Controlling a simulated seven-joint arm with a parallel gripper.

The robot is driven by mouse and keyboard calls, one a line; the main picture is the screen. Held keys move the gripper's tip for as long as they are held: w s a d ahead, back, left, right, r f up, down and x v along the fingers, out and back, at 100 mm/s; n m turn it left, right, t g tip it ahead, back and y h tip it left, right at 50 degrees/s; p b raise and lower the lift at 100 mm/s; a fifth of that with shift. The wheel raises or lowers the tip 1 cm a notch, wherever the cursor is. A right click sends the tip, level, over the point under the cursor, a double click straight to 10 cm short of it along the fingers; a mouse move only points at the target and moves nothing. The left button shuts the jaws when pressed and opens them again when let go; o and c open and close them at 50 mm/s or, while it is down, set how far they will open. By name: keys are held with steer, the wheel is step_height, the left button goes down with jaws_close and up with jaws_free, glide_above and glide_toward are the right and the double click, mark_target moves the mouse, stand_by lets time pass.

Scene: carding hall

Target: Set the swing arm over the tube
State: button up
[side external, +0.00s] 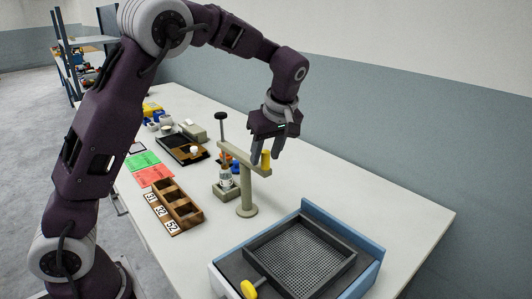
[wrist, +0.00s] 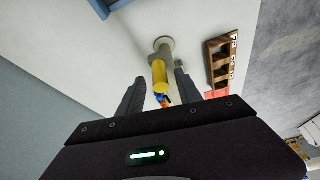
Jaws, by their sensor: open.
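The beige swing arm (side external: 240,157) is a flat bar on a round-footed post (side external: 246,195). A yellow knob (side external: 266,159) stands at its right end, and a black-topped rod (side external: 221,124) rises at its left end. The clear tube (side external: 225,179) stands upright in a small square holder (side external: 226,193), behind the bar in the side view; I cannot tell whether the bar's left end is directly above it. My gripper (side external: 265,155) is open and points down at the yellow knob. In the wrist view the knob (wrist: 160,74) lies between the two spread fingers (wrist: 158,82), with gaps visible on both sides.
A blue-sided box with a dark mesh tray (side external: 302,258) and another yellow knob stands at the front. A wooden compartment rack (side external: 182,212) with number cards, green and red cards (side external: 148,166) and a dark tray (side external: 180,150) lie left. The table's right side is clear.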

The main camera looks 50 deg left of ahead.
steer(key=v, duration=0.7)
steer(key=s+d+r+m+t+h, duration=0.2)
steer(key=s+m, duration=0.3)
steer(key=s, duration=0.5)
steer(key=s+d+r+m+t+h, duration=0.1)
steer(key=s+d+r+m+h, duration=0.15)
steer(key=s+m, duration=0.45)
steer(key=s+d+f+m+t, duration=0.1)
steer(key=s+f+m, duration=0.3)
steer(key=s, duration=0.7)
steer(key=shift+d+f+t, duration=0.4)
steer(key=shift+d+f, duration=0.2)
steer(key=shift+d, duration=0.3)
